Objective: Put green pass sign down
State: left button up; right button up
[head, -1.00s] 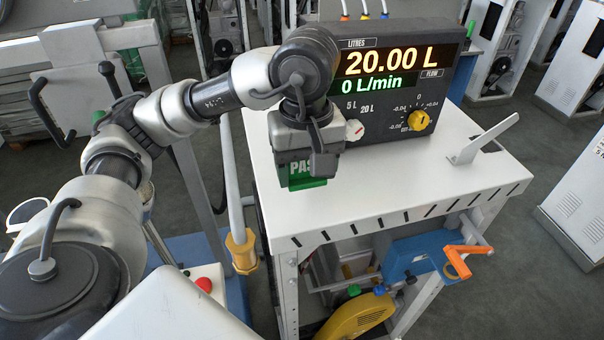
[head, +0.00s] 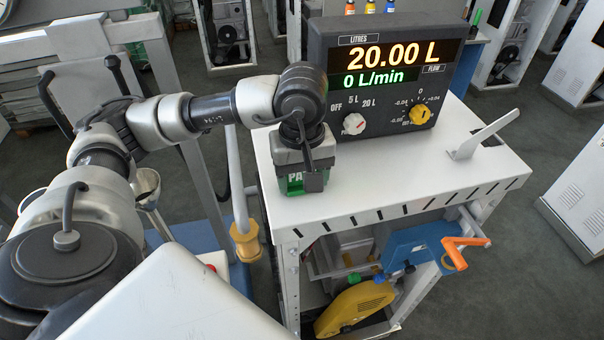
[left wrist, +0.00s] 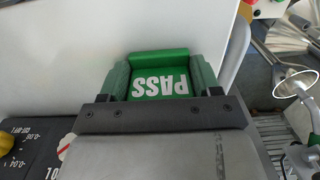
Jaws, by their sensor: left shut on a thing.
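The green pass sign (head: 297,184) is at the left front part of the white cabinet top (head: 400,185). Its white lettering is partly hidden by my gripper in the head view. In the left wrist view the sign (left wrist: 160,80) sits between the two fingers, with "PASS" readable. My left gripper (head: 303,172) points down and is shut on the sign. The sign's lower edge is at or very close to the cabinet top; I cannot tell whether it touches. My right gripper is not in view.
The dark display unit (head: 388,80), reading 20.00 L, stands at the back of the cabinet top. A white upright bracket (head: 487,135) is at the right. The middle and front of the top are clear. An orange crank (head: 465,250) sticks out below.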

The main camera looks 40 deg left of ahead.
pick_arm(q)
jog(key=o, duration=0.9)
jog(key=shift+r, duration=0.15)
jog(key=shift+r+p, duration=0.15)
jog(key=shift+p, duration=0.15)
notch_tip(320, 180, up, 5)
jog(key=shift+b, duration=1.05)
notch_tip(320, 180, up, 5)
jog(key=shift+r, duration=0.85)
